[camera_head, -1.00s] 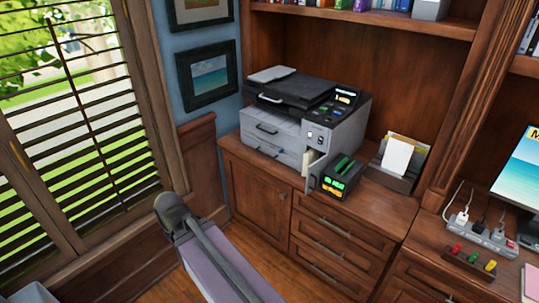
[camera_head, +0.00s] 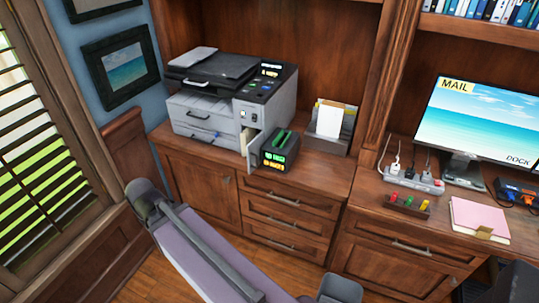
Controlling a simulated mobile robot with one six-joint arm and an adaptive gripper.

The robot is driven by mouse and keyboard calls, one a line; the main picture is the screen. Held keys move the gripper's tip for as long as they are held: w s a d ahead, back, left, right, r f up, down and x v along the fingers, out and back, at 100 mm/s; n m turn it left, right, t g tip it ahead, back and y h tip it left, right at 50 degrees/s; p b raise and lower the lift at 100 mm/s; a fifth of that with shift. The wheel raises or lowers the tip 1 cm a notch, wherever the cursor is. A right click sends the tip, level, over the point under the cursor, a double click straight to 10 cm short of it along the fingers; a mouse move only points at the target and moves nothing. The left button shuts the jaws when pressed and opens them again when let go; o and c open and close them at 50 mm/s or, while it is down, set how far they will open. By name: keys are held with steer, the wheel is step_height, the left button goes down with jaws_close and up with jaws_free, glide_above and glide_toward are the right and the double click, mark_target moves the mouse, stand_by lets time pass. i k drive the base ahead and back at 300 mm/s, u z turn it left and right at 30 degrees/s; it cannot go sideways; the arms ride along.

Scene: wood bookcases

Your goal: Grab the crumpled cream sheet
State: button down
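A grey and black printer (camera_head: 232,95) stands on the wooden cabinet top. A door at its right front stands open. A small cream piece (camera_head: 252,137) shows in the gap by this door; it may be the cream sheet, but it is too small to tell whether it is crumpled. My arm crosses the lower left and bottom of the picture. My gripper's fingers do not show.
A holder with white paper (camera_head: 329,127) stands to the right. Further right are a power strip (camera_head: 414,180), a monitor (camera_head: 478,118) and a pink folder (camera_head: 479,219).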

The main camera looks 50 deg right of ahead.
mark_target(248, 136)
steer(key=z, duration=1.25)
steer(key=k, duration=0.95)
steer(key=i, duration=0.75)
